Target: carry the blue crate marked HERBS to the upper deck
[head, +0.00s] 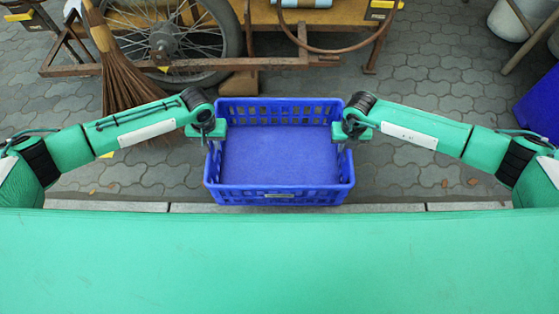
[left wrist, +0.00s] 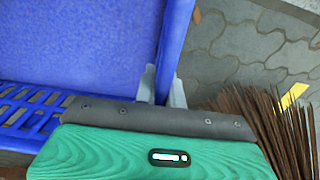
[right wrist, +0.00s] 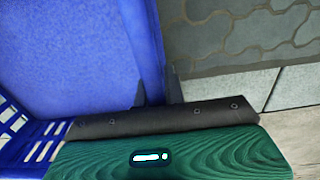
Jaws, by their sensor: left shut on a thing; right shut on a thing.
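A blue plastic crate (head: 235,197) with slotted walls is in the middle of the head view, in front of me. It looks empty and roughly level. A small label sits on its near wall, too small to read. My left gripper (head: 211,143) is shut on the crate's left wall, and the left wrist view shows its fingers (left wrist: 160,88) on either side of that wall. My right gripper (head: 345,143) is shut on the right wall, and its dark fingers (right wrist: 156,90) straddle it in the right wrist view. I cannot see an upper deck clearly.
A wooden cart with a spoked wheel (head: 170,35) stands beyond the crate, and a straw broom (head: 115,70) leans at its left. Pale buckets (head: 518,18) and another blue object (head: 542,105) are at the right. Grey paving (head: 440,100) is open right of the crate.

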